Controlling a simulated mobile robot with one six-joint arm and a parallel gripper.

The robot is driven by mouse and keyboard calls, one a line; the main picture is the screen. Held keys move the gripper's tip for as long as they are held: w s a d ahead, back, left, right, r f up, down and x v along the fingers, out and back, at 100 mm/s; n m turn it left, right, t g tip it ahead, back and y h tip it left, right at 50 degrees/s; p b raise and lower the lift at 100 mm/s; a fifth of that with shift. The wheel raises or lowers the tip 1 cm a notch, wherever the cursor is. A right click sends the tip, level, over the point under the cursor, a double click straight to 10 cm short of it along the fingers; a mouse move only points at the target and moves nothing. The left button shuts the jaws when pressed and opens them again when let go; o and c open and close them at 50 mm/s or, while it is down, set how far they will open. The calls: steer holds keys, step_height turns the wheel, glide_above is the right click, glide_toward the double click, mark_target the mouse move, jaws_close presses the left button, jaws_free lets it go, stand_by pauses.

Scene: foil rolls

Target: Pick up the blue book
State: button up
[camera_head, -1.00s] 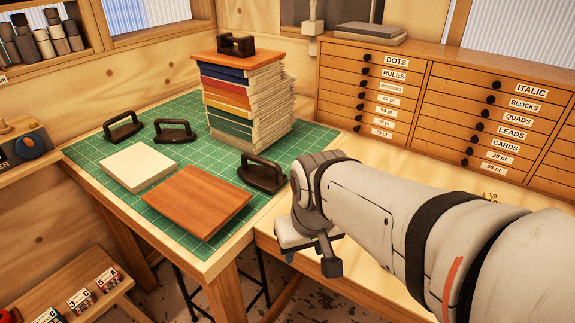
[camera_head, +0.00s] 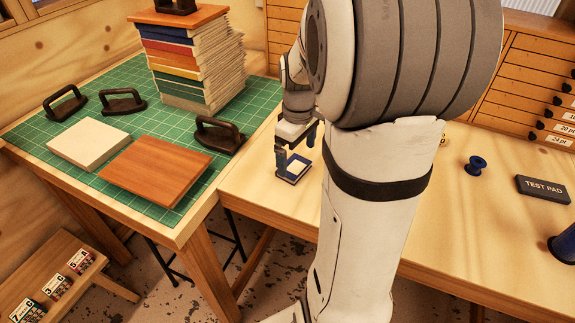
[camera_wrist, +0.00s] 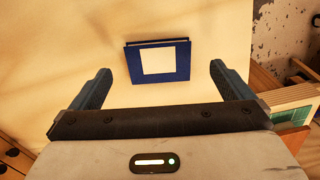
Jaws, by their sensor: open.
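A flat blue book-like thing (camera_head: 291,180) with a cream panel on its face lies on the pale wooden table. In the wrist view this blue thing (camera_wrist: 158,60) shows whole, in line with the gap between my fingers. Another blue book (camera_head: 168,33) is in the stack on the green mat, just under the brown top board, with only its spine side showing. My gripper (camera_head: 295,148) is open and points down above the cream-panelled thing, apart from it. In the wrist view both fingers of my gripper (camera_wrist: 160,69) are spread with nothing between them.
The green mat (camera_head: 255,92) at left holds the book stack (camera_head: 190,65), dark handled weights (camera_head: 220,135), a cream block (camera_head: 90,143) and a brown board (camera_head: 155,172). At right are a blue spool (camera_head: 476,166) and a test pad (camera_head: 543,189). Drawers stand behind.

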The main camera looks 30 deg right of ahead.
mark_target(296, 168)
step_height(296, 168, down, 4)
steer(key=shift+w+f, duration=0.1)
steer(key=shift+w, duration=0.05)
steer(key=shift+c, duration=0.2)
steer(key=c, duration=1)
